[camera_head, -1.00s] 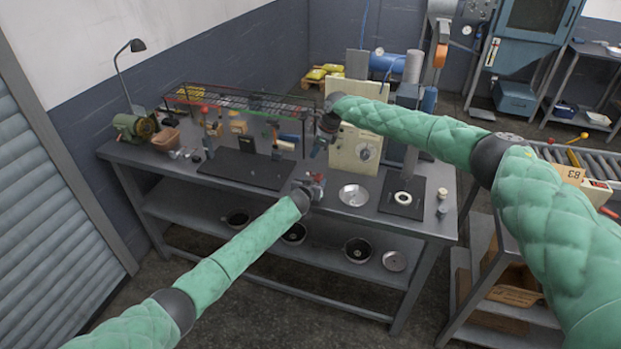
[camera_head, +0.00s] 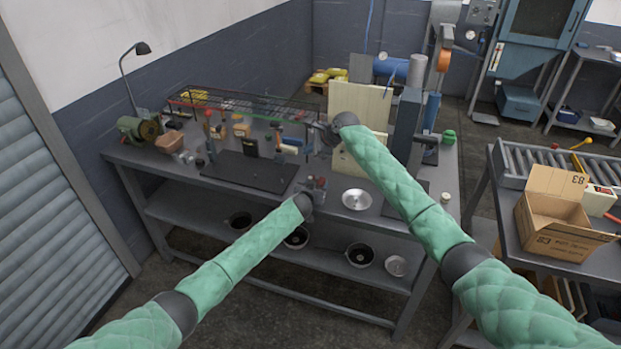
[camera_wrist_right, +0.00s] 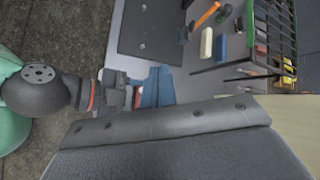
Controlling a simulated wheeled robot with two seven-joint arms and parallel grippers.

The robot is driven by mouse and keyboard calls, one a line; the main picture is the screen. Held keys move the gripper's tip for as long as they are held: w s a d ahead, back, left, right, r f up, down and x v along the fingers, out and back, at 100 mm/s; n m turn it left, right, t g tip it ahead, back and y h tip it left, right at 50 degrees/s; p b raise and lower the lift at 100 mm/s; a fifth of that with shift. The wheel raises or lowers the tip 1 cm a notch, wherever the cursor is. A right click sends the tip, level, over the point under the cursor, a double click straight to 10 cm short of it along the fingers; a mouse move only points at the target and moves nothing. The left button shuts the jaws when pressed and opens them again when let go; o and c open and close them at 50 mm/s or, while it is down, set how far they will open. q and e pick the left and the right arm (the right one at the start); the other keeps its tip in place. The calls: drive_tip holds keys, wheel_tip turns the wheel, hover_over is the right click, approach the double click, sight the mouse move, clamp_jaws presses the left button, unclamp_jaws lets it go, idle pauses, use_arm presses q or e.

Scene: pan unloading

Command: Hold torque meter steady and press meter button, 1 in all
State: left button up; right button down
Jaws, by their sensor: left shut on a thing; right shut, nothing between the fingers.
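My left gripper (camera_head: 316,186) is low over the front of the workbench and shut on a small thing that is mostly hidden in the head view. The right wrist view shows my left gripper (camera_wrist_right: 122,92) beside a blue piece (camera_wrist_right: 157,88); this looks like the held torque meter, but its button cannot be made out. My right gripper (camera_head: 322,140) is shut and empty, above and behind the left one. A grey body fills the bottom of the right wrist view and hides what lies below it.
The workbench (camera_head: 170,177) carries a dark mat (camera_head: 250,172), a wire rack (camera_head: 260,104), small tools and a silver dish (camera_head: 356,199). A cream panel (camera_head: 358,105) stands behind the grippers. An open cardboard box (camera_head: 560,215) is at right. Pans lie on the lower shelf.

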sight(310, 178)
drive_tip(key=shift+w+d, duration=0.15)
drive_tip(key=shift+d, duration=0.6)
drive_tip(key=shift+f, duration=0.1)
drive_tip(key=shift+f, duration=4.35)
drive_tip(key=shift+f, duration=0.4)
drive_tip(key=shift+f, duration=0.4)
drive_tip(key=shift+r, duration=0.85)
drive_tip(key=shift+r, duration=0.15)
